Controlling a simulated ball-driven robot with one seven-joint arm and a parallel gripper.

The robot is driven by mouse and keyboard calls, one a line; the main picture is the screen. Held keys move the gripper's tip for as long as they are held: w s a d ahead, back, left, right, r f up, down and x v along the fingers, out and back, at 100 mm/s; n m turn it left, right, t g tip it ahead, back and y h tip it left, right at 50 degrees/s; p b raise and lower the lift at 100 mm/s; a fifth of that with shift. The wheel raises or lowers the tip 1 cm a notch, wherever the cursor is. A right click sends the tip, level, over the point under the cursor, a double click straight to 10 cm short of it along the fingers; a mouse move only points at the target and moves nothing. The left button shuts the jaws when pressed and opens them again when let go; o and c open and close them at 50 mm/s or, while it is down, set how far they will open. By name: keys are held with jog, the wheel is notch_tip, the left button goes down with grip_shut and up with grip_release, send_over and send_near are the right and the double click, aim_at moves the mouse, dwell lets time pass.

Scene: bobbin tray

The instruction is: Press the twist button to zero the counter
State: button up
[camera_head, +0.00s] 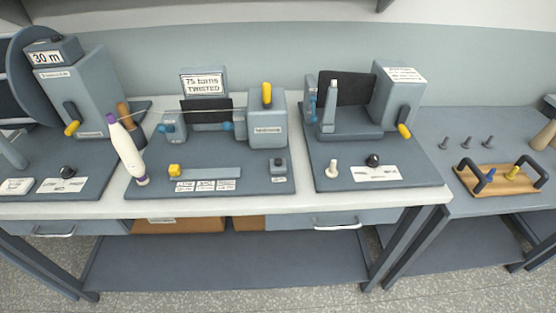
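The middle machine's counter sign (203,85) reads "75 turns TWISTED". It stands at the back of a dark grey base plate (255,183). A small dark box with a button-like top (278,164) sits at the right front of that plate, above a small white label too small to read. A yellow knob (174,170) sits at the left end of a grey slider strip, above several small labels. I cannot tell for certain which control is the twist button; none is clearly named. My gripper is not in view.
The left machine (80,95) has a "30 m" sign. A white spindle-like piece with purple bands (128,150) leans by the middle plate's left edge. The right machine (395,98) has a yellow handle (404,131). A wooden tray (500,180) lies on the right table. The white front edge is clear.

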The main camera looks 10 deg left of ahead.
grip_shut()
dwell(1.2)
